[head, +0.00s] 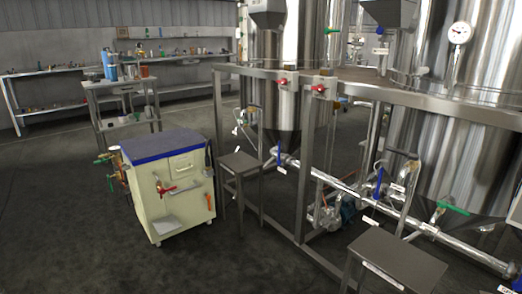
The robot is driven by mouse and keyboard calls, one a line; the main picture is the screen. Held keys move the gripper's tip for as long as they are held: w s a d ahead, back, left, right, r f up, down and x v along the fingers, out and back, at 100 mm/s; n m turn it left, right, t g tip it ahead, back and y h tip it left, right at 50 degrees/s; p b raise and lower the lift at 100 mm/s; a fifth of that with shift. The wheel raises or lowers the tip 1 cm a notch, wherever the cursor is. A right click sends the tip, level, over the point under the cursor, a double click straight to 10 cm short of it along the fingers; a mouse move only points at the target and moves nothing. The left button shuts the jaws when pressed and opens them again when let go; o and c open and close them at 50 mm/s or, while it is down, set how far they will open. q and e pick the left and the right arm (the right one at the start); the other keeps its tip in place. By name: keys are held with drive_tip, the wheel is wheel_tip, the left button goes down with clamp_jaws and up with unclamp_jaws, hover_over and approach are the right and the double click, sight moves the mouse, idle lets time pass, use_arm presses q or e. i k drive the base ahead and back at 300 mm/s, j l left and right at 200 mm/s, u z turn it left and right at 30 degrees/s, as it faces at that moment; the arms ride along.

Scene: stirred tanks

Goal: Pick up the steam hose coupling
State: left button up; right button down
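I cannot make out the steam hose coupling for certain in the head view. Small brass and green fittings (106,160) show at the left side of a cream cabinet with a blue top (163,143). A red-handled valve (166,190) is on the cabinet's front. These parts are too small to tell whether one is the coupling. Neither of my grippers is in view.
Steel tanks (470,100) stand behind a metal frame (440,108) with valves and a low pipe (340,185). Low steel tables (398,262) and (238,162) stand before it. A cart (122,85) and shelves are behind. Dark floor (90,240) at the front left is clear.

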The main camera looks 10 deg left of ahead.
sight(207, 160)
drive_tip(key=i+j+u, duration=0.1)
drive_tip(key=i+u, duration=0.25)
drive_tip(key=i, duration=0.45)
drive_tip(key=i+l+u, duration=0.15)
drive_tip(key=i+u, duration=0.2)
drive_tip(key=i, duration=0.45)
